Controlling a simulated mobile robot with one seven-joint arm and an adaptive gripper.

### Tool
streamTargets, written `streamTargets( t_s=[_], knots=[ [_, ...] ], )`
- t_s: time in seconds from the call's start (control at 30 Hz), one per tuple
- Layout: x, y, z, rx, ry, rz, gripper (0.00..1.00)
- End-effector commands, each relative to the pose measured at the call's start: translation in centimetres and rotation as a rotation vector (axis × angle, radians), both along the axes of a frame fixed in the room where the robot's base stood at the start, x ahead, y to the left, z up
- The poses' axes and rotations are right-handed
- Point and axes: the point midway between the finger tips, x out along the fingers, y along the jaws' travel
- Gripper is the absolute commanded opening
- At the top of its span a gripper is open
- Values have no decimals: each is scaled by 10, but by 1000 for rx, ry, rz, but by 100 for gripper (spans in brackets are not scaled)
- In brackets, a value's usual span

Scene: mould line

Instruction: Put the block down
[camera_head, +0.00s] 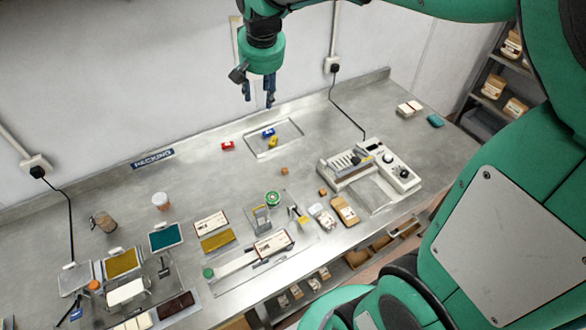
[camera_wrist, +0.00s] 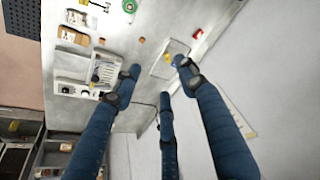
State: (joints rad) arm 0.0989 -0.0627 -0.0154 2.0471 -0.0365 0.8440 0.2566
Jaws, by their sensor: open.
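My gripper (camera_head: 259,97) is open and empty, high above the back of the bench near the wall. In the wrist view my gripper (camera_wrist: 158,82) has its blue fingers spread apart with nothing between them. A blue block (camera_head: 268,132) and a yellow block (camera_head: 273,142) sit in a shallow rectangular tray (camera_head: 299,129) below it. A red block (camera_head: 228,146) lies outside the tray, to its left. The wrist view shows the tray (camera_wrist: 155,67), the yellow block (camera_wrist: 168,57) and the red block (camera_wrist: 198,33); I cannot make out the blue block there.
A grey machine with a dial (camera_head: 398,172) stands right of the tray. Two small brown cubes (camera_head: 284,170) lie in front of the tray. Dishes, boxes and tools crowd the bench's front left. A cable (camera_head: 345,113) hangs from the wall socket onto the bench.

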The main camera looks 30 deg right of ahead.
Motion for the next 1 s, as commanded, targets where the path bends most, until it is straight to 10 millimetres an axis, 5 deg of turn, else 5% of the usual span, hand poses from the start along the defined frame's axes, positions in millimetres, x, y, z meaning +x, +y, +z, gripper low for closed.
streamTargets(
  t_s=[0.47,1.0],
  knots=[
    [-129,36,33,-30,-70,142,42],
    [-257,61,18,-68,-142,290,42]
  ],
)
